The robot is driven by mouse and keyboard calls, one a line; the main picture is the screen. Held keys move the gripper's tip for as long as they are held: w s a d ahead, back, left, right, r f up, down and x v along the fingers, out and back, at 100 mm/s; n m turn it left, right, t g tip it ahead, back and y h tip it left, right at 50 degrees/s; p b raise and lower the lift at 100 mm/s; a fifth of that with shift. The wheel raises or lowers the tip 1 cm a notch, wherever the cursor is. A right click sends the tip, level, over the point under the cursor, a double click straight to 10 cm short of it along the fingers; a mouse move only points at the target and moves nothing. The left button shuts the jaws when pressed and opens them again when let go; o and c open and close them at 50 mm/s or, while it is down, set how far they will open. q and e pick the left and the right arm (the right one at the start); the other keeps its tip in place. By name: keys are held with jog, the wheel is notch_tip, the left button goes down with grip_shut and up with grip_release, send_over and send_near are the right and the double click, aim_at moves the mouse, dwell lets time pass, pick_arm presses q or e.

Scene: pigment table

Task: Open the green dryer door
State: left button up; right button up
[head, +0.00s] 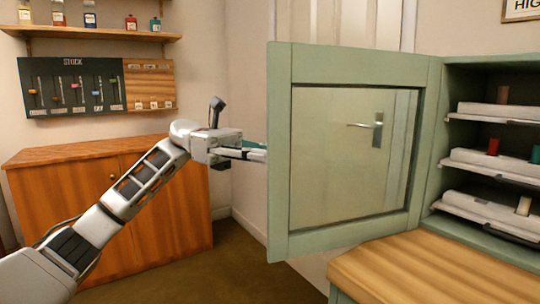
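The green dryer door (279,170) has a green frame around a clear pane and stands swung wide open, to the left of the dryer cabinet (428,140). The cabinet's inside is exposed, with several shelves. My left gripper (255,153) reaches in from the left to the door's outer left edge, at about mid height. Its fingertips end at or behind that edge, and a small teal piece shows beside them. I cannot tell whether the fingers touch the door or how far apart they are. My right gripper is out of view.
White trays (492,160) with small coloured blocks sit on the cabinet shelves. A wooden top (440,272) lies below the door at the right. A wooden cupboard (150,205) stands at the left, under a wall rack (95,88) and bottle shelf. Brown floor shows between.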

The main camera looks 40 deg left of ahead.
pick_arm(q)
jog(key=a, duration=1.2)
jog(key=shift+s, duration=0.2)
